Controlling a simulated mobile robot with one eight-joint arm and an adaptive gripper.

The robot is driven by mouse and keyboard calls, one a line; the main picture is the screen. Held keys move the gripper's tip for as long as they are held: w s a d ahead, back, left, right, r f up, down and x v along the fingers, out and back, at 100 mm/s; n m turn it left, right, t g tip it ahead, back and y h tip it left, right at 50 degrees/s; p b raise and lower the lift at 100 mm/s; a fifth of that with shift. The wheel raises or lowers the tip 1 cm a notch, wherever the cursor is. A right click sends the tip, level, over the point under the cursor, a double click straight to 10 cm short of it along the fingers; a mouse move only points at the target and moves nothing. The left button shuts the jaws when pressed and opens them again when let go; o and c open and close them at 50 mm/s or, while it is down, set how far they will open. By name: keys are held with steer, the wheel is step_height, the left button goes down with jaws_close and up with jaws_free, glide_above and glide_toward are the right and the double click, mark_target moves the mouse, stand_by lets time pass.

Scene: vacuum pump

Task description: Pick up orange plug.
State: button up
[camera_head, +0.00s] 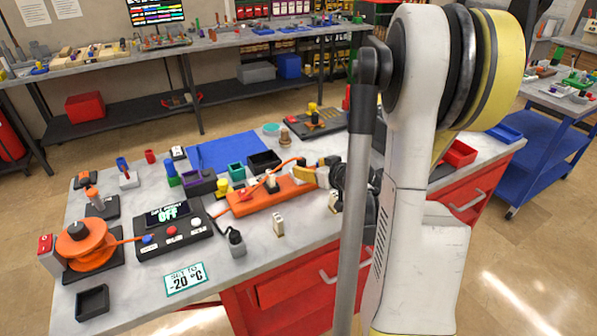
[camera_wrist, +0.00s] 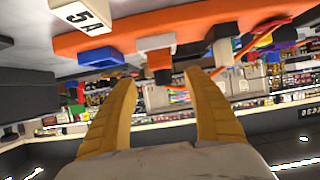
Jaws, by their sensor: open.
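An orange plug (camera_wrist: 159,61) with a pale part and a dark end sits at the orange power strip (camera_wrist: 205,24) in the wrist view, which looks upside down. It lies ahead of and between the fingertips of my gripper (camera_wrist: 162,79). The yellow fingers are spread apart and I see nothing held. In the head view the orange power strip (camera_head: 245,204) lies on the bench, and my gripper (camera_head: 312,171) is low at its right end. The plug is small there and hard to tell from the orange cable around it.
A controller reading OFF (camera_head: 172,240) and an orange cable reel (camera_head: 88,246) stand left of the strip. A white 5A block (camera_wrist: 80,14) and a blue piece (camera_wrist: 98,56) are near the plug. A white block (camera_head: 278,224) stands in front. The bench's front edge is close.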

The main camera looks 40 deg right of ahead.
mark_target(305, 164)
steer(key=b+x, duration=0.2)
steer(key=x, duration=0.3)
steer(key=shift+w+a, duration=0.1)
steer(key=shift+w, duration=0.3)
steer(key=shift+s+r, duration=0.1)
steer(key=shift+r, duration=0.05)
steer(key=c, duration=1.3)
